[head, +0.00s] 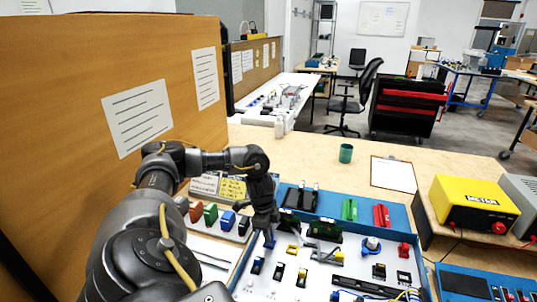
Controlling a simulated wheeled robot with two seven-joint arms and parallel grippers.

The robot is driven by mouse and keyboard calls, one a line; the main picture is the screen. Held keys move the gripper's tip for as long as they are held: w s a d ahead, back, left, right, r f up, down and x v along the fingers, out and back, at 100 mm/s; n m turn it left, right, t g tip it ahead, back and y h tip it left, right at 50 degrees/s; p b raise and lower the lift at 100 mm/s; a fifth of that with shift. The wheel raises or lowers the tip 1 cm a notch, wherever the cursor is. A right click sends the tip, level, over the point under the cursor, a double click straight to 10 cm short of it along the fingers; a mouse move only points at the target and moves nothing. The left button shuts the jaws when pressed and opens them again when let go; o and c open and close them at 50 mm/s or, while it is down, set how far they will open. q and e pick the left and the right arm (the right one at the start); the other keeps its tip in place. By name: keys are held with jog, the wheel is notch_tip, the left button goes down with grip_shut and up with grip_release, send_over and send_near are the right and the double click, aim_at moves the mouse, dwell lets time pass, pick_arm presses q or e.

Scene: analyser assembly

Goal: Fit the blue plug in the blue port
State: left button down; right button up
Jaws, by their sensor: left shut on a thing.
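My left gripper (267,228) points down over the left part of the analyser's white panel (318,262). It is shut on a small blue piece, the blue plug (269,240), which shows just below the fingertips. The plug seems to be above the panel; I cannot tell whether it touches anything. Several small dark sockets (279,271) stand on the panel below and to the right of the gripper. I cannot tell which one is the blue port. My right gripper is not in view.
Red, green, blue and black blocks (211,214) stand left of the gripper. A blue-collared knob (371,244) and dark boards (325,230) rise from the panel. A wooden partition (90,90) borders the left.

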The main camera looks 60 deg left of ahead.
pick_arm(q)
jog(key=shift+f, duration=0.45)
jog(key=c, duration=1)
grip_release()
jog(key=shift+r, duration=0.15)
notch_tip(320, 180, up, 7)
jog(key=p, duration=0.7)
jog(key=shift+p, duration=0.4)
